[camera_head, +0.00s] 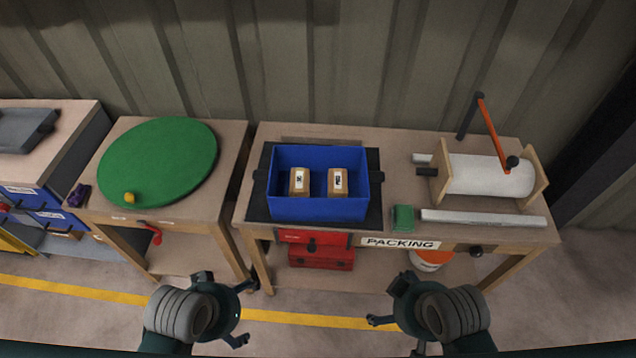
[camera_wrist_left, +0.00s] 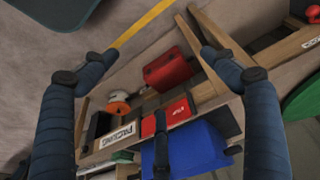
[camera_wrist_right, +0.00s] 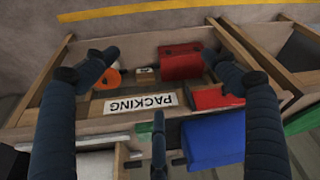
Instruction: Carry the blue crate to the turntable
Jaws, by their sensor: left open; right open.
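The blue crate (camera_head: 320,208) stands on a dark mat (camera_head: 257,208) on the packing table, with two labelled brown boxes (camera_head: 337,182) inside. It has dark handles at its left and right ends. The green round turntable (camera_head: 160,160) lies on the table to the left. My left gripper (camera_head: 245,312) is open and empty in front of the packing table, below the crate in the picture. My right gripper (camera_head: 378,318) is open and empty to its right. The crate also shows in the left wrist view (camera_wrist_left: 192,150) and the right wrist view (camera_wrist_right: 213,140), apart from the fingers.
A paper roll (camera_head: 485,177), a green block (camera_head: 403,218) and a metal bar (camera_head: 485,219) lie right of the crate. A gap separates the tables.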

